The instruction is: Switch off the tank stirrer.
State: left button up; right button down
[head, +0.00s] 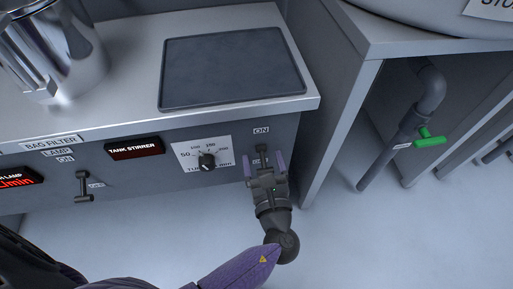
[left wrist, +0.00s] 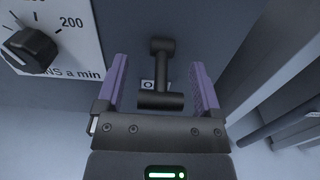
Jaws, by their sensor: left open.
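The tank stirrer sign (head: 135,148) is a dark plate with white letters on the grey panel front. To its right, beyond a dial, a black lever switch (head: 262,150) sits below an "ON" label, near the panel's right end. My left gripper (head: 264,163) is at this switch with its purple fingers spread. In the left wrist view, the lever (left wrist: 161,76) stands between the fingers of the gripper (left wrist: 160,88). Its crossbar is at the lower end, with gaps to both fingers. A second label behind the lever is partly hidden. My right gripper is out of view.
A black dial (head: 208,161) with a white scale is left of the switch; it also shows in the wrist view (left wrist: 31,48). A bag filter lever (head: 84,187) is farther left. A green valve handle (head: 430,138) is at the right. The floor in front is clear.

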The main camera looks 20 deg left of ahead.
pick_arm(q)
jog(key=shift+c, duration=0.4)
grip_shut()
jog(key=shift+f+t+y+b, duration=0.4)
jog(key=shift+f+t+b, duration=0.1)
jog(key=shift+b, duration=0.45)
jog(key=shift+r, duration=0.3)
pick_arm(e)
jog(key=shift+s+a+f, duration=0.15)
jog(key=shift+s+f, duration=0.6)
pick_arm(q)
jog(key=shift+c, duration=0.8)
grip_release()
jog(key=shift+o, duration=1.1)
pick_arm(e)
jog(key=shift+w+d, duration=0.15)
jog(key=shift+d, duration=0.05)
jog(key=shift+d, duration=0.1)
